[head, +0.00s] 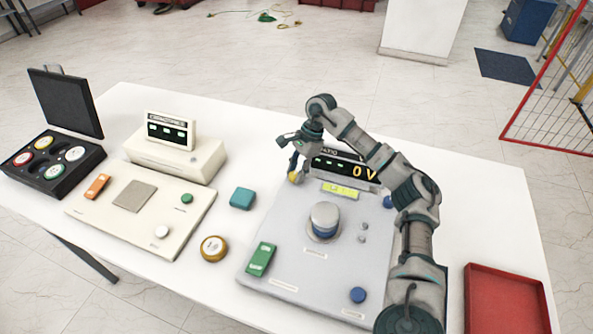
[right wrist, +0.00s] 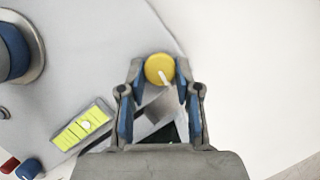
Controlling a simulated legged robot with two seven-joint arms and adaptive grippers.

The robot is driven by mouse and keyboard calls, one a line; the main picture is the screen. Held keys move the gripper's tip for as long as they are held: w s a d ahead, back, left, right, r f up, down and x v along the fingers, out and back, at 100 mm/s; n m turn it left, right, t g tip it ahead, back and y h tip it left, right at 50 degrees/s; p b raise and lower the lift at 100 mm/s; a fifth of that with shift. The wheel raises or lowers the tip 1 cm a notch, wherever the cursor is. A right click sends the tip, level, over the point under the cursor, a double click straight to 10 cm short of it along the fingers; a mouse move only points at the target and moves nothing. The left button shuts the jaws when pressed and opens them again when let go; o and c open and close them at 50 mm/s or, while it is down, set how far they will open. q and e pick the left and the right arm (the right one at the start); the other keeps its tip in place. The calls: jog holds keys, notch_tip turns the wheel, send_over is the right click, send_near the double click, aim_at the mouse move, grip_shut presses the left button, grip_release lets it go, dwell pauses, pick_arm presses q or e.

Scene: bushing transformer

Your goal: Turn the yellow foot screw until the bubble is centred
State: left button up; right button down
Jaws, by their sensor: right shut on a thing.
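The yellow foot screw (head: 292,177) is at the far left corner of the grey plate (head: 290,235). It shows as a round yellow knob with a pale pointer mark in the right wrist view (right wrist: 158,67). My right gripper (head: 297,165) is shut on the screw, with one finger on either side. The yellow-green bubble level (head: 341,189) lies on the plate near the display. In the right wrist view the level (right wrist: 68,137) shows a pale bubble (right wrist: 87,126) near its middle; I cannot tell whether it is exactly centred. My left gripper is out of view.
A display (head: 345,168) reading 0 V stands behind the level. A red tray (head: 505,300) lies at right. A teal block (head: 242,198) and a brass disc (head: 213,248) lie left.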

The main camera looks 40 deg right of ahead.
jog(key=shift+w+a+r, duration=0.1)
jog(key=shift+a+r, duration=0.05)
jog(key=shift+a, duration=0.1)
